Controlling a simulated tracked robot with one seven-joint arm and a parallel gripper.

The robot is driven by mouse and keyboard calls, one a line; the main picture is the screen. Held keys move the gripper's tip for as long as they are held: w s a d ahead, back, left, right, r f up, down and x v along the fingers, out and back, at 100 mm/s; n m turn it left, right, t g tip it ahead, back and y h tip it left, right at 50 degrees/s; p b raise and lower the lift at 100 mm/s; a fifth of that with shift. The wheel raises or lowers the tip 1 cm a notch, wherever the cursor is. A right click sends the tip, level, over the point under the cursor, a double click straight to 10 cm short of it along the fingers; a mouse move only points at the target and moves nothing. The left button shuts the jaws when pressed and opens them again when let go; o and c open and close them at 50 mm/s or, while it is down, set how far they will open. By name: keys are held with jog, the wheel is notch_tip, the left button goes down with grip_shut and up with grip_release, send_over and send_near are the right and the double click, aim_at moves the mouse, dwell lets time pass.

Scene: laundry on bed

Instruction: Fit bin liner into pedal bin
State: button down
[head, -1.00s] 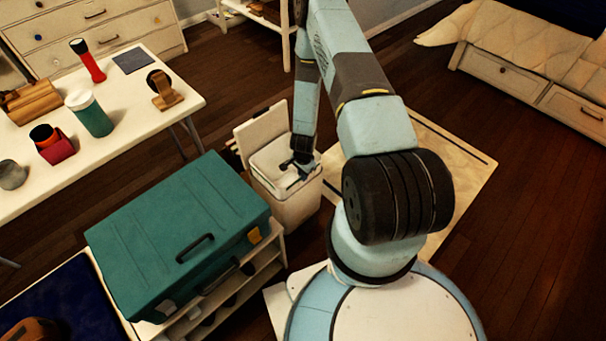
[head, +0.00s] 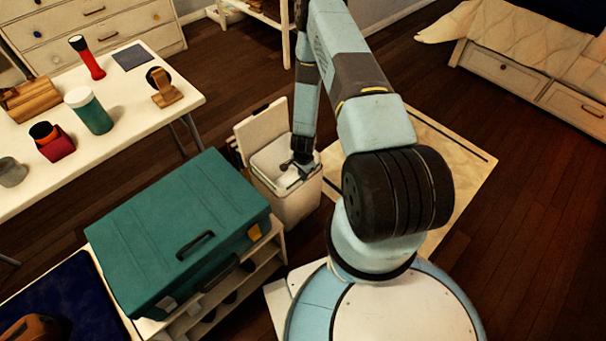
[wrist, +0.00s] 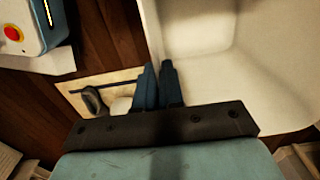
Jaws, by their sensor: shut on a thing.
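The white pedal bin (head: 296,206) stands on the floor in the head view, between the shelf unit and the pale mat. Its lid (head: 262,127) is open and tilted back. The pale bin liner (wrist: 245,60) shows in the wrist view as a hollow tub with rounded inner corners, and its near wall runs up to my fingers. In the head view it sits in the bin's mouth. My gripper (wrist: 159,86) is shut on the liner's edge, pointing down at the bin's top (head: 299,172). The fingers hide the gripped edge, and how deep the liner sits is unclear.
A teal case (head: 180,232) lies on a low shelf unit (head: 262,272) left of the bin. A white table (head: 140,128) with several objects stands further left. A pale mat (head: 445,160) lies on the floor to the right, with open wooden floor beyond.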

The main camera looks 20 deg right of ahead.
jog(key=shift+f, duration=1.35)
jog(key=c, duration=1.2)
grip_release()
jog(key=shift+r, duration=0.1)
notch_tip(320, 180, up, 13)
jog(key=shift+r, duration=0.2)
